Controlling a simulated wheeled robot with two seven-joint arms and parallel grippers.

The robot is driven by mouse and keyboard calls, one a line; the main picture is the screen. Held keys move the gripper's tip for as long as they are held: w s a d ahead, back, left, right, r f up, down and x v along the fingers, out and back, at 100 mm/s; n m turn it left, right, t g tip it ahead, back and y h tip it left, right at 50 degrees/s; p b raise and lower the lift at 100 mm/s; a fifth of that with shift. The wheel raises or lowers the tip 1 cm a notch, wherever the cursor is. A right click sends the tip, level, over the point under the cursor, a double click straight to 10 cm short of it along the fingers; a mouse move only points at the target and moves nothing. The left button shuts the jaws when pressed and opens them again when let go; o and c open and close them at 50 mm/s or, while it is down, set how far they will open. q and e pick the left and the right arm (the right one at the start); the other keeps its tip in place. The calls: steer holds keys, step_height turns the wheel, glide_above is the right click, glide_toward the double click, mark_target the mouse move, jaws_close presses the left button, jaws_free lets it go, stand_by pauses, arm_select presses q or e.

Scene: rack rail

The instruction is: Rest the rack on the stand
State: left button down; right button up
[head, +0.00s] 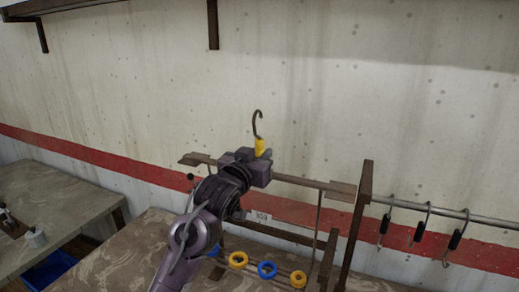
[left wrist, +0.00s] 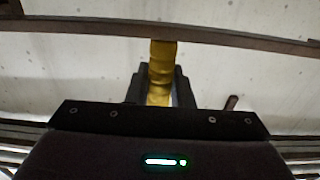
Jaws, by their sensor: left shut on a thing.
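My left gripper (head: 262,165) is shut on a yellow grip (head: 260,146), with a dark hook (head: 257,122) rising above it. The grip seems to be part of the rack, a frame with a long brown top bar (head: 300,180) and a thin side wire (head: 319,222). In the left wrist view the yellow grip (left wrist: 161,70) is between the dark jaws, close to a brown bar (left wrist: 90,30). The stand seems to be the brown framework below, with a lower crossbar (head: 285,234). My arm hides part of both, and I cannot tell whether they touch. My right gripper is not in view.
Blue and yellow rings (head: 267,270) are low by the framework, above the stone-like table. Another table (head: 60,205) stands left. A wall is close behind.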

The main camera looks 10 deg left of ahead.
arm_select(q)
steer(key=shift+f+b, duration=0.3)
steer(key=shift+f, duration=0.55)
step_height(320, 180, down, 7)
steer(key=b, duration=0.6)
steer(key=shift+f, duration=0.1)
